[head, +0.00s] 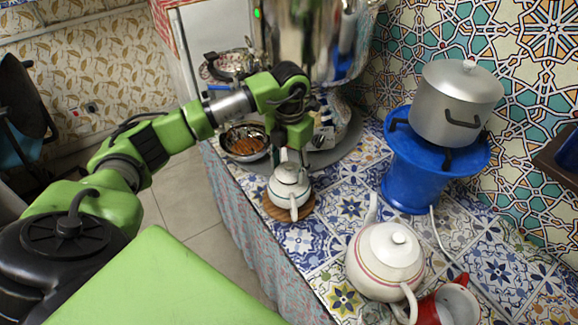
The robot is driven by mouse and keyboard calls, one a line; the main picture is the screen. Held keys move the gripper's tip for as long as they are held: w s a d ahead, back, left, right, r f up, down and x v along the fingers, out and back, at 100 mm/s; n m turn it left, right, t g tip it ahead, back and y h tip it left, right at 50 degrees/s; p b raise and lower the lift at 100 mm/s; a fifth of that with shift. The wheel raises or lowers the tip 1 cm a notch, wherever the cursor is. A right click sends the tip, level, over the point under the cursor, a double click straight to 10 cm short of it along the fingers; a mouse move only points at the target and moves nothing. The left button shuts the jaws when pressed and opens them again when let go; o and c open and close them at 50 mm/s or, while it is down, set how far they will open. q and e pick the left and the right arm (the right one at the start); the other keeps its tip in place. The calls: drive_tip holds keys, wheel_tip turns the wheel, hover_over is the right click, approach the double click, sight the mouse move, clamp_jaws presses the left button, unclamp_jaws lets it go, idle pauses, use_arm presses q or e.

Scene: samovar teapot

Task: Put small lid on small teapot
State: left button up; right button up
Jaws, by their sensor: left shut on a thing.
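The small white teapot (288,193) stands upright on a round wooden coaster (274,210) near the left edge of the tiled counter. My left gripper (292,158) points down right above the teapot, shut on the small lid (289,172). The lid is at the teapot's mouth; I cannot tell whether it is seated or slightly above the rim. The fingers partly hide the lid's top. My right gripper is not in view.
A larger white teapot (386,260) with its lid on stands at the front right, beside a red cup (453,305). A silver pot (456,103) sits on a blue stand (428,165). A bowl of brown food (246,142) is behind the small teapot. Tiles between the teapots are clear.

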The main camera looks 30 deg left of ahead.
use_arm(q)
drive_tip(key=shift+f+b, duration=0.35)
drive_tip(key=shift+f, duration=0.1)
idle(0.8)
drive_tip(key=shift+f, duration=0.1)
idle(0.5)
drive_tip(key=o, duration=1.6)
drive_tip(key=shift+o, duration=0.2)
drive_tip(key=shift+r+p, duration=2.25)
drive_tip(key=shift+r, duration=1.3)
